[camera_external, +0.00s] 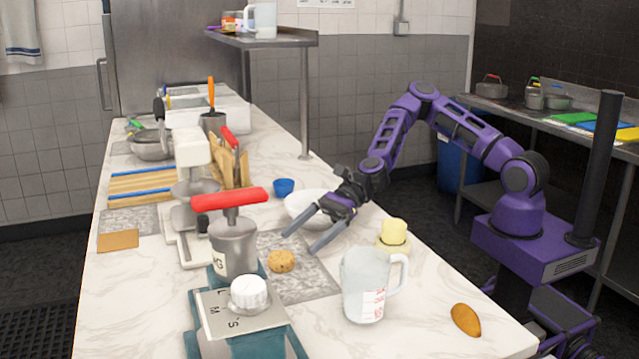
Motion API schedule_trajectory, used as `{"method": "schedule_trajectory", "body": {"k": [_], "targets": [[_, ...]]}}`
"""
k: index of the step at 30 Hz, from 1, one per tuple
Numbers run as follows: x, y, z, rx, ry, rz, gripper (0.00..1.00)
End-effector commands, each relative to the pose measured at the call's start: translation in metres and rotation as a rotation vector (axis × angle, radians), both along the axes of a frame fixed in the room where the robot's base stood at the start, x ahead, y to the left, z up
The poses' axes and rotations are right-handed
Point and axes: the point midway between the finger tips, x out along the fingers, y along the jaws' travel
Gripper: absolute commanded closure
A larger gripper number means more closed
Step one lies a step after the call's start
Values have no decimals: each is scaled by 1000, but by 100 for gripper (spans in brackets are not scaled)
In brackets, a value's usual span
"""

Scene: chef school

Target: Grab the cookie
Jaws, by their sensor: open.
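The cookie (282,261) is a small round tan piece with darker specks. It lies on a grey stone-patterned board (318,284) on the marble counter, near the middle of the view. My gripper (298,243) is open and empty, with its two dark fingers spread and pointing down-left. In this view the fingertips appear just above and to the right of the cookie, and the cookie is not between them. I cannot tell their exact height over the board.
A measuring jug (360,290) stands right of the cookie. A canister with a red handle (233,245) and a teal scale (240,318) stand to its left and front. A white bowl (300,205) is partly behind my gripper. The right front counter is mostly clear around a brown oval item (466,320).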

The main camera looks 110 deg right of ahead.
Motion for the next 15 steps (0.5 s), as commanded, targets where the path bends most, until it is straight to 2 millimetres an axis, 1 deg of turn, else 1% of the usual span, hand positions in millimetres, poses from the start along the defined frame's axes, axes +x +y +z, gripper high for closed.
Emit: {"method": "schedule_trajectory", "body": {"k": [5, 12, 15], "targets": [[10, 4, -5, 0, 0, 0, 0], [42, 16, -19, 0, 0, 2, 0], [51, 19, -23, 0, 0, 2, 0]]}}
